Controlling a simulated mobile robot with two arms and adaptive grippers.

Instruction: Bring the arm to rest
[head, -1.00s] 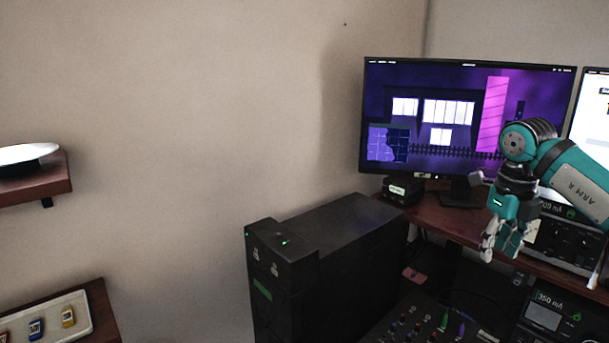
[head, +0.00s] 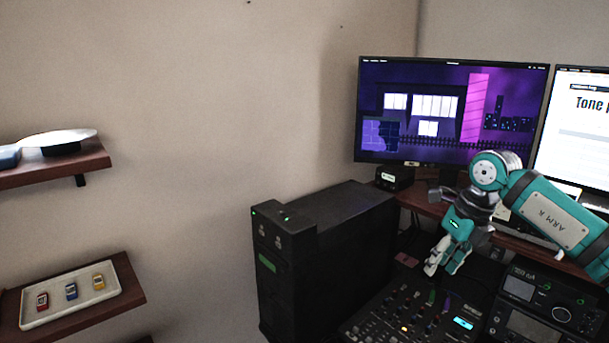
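My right arm comes in from the right edge in the head view, teal and grey with "ARM R" on its link. Its gripper (head: 438,268) points down above the mixer panel (head: 412,312), in front of the desk edge. The fingers look slightly apart, but they are small and partly overlapping, so their opening is unclear. I see nothing held in them. My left gripper is not in view.
A black tower case (head: 322,262) stands left of the mixer. Two monitors, a left one (head: 450,112) and a right one (head: 580,130), stand behind my arm. A tray (head: 112,302) with small coloured items sits on the lower left shelf. Black tuner-like units (head: 540,308) are at lower right.

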